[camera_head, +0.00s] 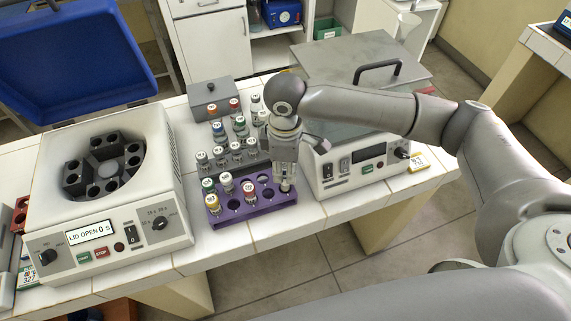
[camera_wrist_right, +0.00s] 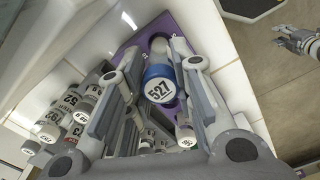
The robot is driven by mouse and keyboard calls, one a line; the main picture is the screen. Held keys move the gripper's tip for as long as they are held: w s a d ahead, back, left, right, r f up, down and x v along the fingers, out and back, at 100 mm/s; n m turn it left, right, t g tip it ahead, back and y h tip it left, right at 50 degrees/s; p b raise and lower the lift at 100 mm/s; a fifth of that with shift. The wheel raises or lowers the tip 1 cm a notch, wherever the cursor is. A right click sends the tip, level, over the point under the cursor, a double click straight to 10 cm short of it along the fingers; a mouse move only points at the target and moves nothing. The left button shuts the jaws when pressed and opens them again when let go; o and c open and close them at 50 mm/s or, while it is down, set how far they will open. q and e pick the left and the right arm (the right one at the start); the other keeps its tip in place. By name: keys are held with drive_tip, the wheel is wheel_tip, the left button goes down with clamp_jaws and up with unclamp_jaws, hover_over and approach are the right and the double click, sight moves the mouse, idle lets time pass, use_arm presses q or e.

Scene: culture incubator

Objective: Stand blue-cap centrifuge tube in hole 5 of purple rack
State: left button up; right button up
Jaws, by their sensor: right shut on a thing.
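The purple rack (camera_head: 262,206) sits on the white tiled bench and holds several capped tubes, with some holes empty. My right gripper (camera_head: 286,183) points down over the rack's right end. In the wrist view it is shut on the blue-cap centrifuge tube (camera_wrist_right: 160,84), whose cap reads 527, over the purple rack (camera_wrist_right: 127,45). The fingers hide much of the tube in the head view, and I cannot tell whether its lower end is inside a hole. My left gripper (camera_wrist_right: 291,40) shows small at the wrist view's upper right, its opening unclear.
A grey rack with several tubes (camera_head: 236,152) stands directly behind the purple rack. An open-lid centrifuge (camera_head: 105,225) stands at left, and a grey-lidded bath (camera_head: 352,165) at right. A small grey box (camera_head: 210,97) is at the back. Bare tiles lie in front of the rack.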

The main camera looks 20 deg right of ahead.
sight(285, 178)
drive_tip(key=shift+f, duration=0.25)
drive_tip(key=shift+f, duration=0.15)
drive_tip(key=shift+f, duration=1.55)
drive_tip(key=o, duration=1)
drive_tip(key=shift+o, duration=0.3)
drive_tip(key=shift+o, duration=1.1)
drive_tip(key=shift+r, duration=0.15)
